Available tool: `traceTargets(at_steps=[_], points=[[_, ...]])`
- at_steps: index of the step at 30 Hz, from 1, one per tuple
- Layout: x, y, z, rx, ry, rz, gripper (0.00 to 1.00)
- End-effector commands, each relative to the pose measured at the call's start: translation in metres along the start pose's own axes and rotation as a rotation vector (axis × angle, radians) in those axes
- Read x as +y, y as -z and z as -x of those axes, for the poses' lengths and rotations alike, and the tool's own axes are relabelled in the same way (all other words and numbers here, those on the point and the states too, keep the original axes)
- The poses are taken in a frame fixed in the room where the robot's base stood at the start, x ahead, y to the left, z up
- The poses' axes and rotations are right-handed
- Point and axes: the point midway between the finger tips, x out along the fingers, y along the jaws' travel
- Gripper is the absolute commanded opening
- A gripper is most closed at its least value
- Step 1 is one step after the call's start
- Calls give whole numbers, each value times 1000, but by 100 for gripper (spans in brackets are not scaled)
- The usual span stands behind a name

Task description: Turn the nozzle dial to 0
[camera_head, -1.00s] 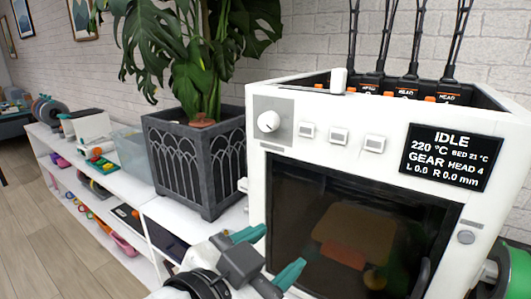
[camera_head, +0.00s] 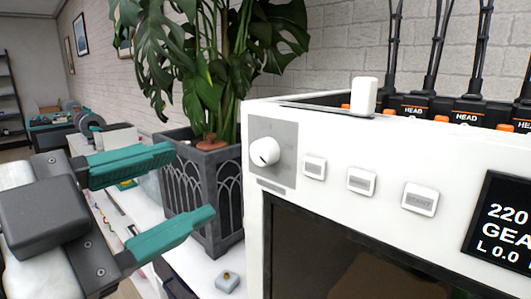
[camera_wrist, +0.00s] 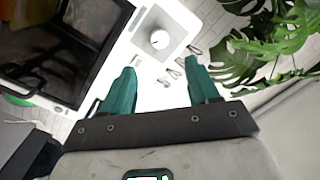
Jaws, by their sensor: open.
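The dial is a round white knob (camera_head: 265,151) on a grey square plate (camera_head: 287,133) at the front upper left of a white printer (camera_head: 400,150). In the wrist view the knob (camera_wrist: 160,39) lies ahead, roughly between and beyond my fingertips. Its pointer and scale are too small to read. My gripper (camera_head: 192,182) is open with teal fingers spread, left of the dial and apart from it; nothing is between the fingers. The printer's display (camera_head: 505,220) is cut off at the right and shows 220.
Three buttons (camera_head: 361,181) sit right of the dial, the rightmost marked START. A dark door window (camera_head: 340,260) lies below. A potted plant (camera_head: 205,195) stands left, behind my fingers. A small block (camera_head: 227,282) lies below the gripper. A white upright piece (camera_head: 364,95) stands on top.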

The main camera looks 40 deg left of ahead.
Motion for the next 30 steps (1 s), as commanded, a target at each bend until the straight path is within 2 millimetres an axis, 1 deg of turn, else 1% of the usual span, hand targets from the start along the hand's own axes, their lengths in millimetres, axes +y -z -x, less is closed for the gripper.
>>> traceTargets(at_steps=[5, 12, 18, 24, 30], points=[[1, 0, -22, 1, -4, 2, 60], [1, 0, -67, 0, -5, 3, 60], [1, 0, -94, 0, -3, 2, 60], [1, 0, -105, -1, -3, 2, 60], [1, 0, -106, -1, -2, 2, 60]])
